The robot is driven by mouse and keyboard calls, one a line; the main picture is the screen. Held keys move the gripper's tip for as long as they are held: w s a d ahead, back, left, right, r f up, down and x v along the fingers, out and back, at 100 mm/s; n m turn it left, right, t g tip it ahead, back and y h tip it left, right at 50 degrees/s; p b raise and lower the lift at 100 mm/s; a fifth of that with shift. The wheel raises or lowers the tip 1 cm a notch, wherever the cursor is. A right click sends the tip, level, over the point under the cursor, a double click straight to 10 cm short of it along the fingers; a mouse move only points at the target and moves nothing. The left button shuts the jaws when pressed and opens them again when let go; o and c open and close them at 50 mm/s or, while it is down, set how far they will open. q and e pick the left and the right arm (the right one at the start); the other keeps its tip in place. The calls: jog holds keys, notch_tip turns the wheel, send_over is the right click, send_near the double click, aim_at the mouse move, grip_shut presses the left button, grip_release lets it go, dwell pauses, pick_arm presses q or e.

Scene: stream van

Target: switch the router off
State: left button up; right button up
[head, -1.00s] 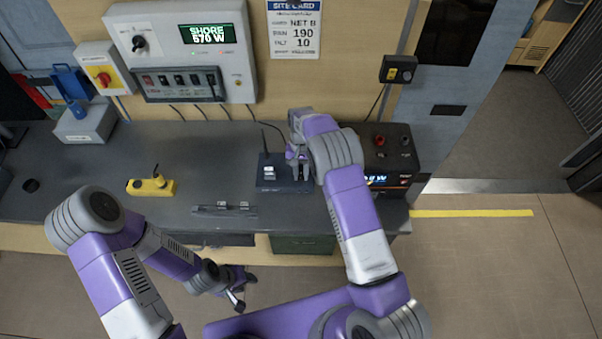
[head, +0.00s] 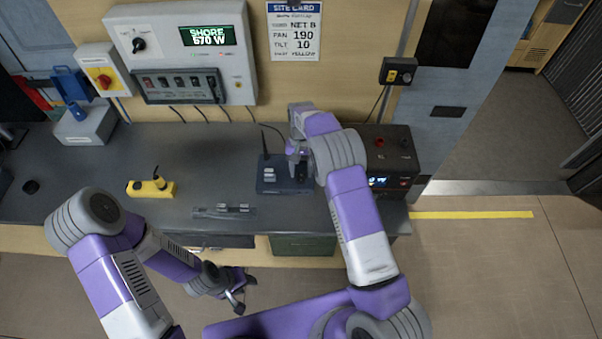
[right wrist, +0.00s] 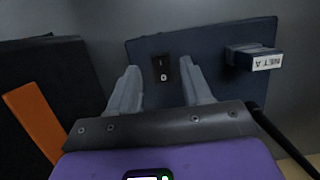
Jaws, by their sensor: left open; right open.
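The router (head: 272,187) is a flat dark blue box with a black antenna, on the grey counter. In the right wrist view its face (right wrist: 208,95) shows a small black rocker switch (right wrist: 161,69) with marks on it, and a light plug or tab labelled NET A (right wrist: 252,59). My right gripper (head: 297,172) is over the router's right part. In the right wrist view my right gripper (right wrist: 160,85) is open and empty, with the switch between its fingertips in the picture. I cannot tell whether it touches. My left gripper (head: 240,292) is open and empty, low in front of the counter.
A black powered box with a lit display (head: 390,160) stands close right of the router. A yellow handset-like device (head: 151,187) and a grey rail-like piece (head: 223,211) lie to the left. A control panel (head: 180,55) hangs on the wall behind. The counter's middle (head: 215,165) is clear.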

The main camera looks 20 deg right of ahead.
aim_at(301, 174)
jog(key=v, duration=0.5)
jog(key=shift+r, duration=0.25)
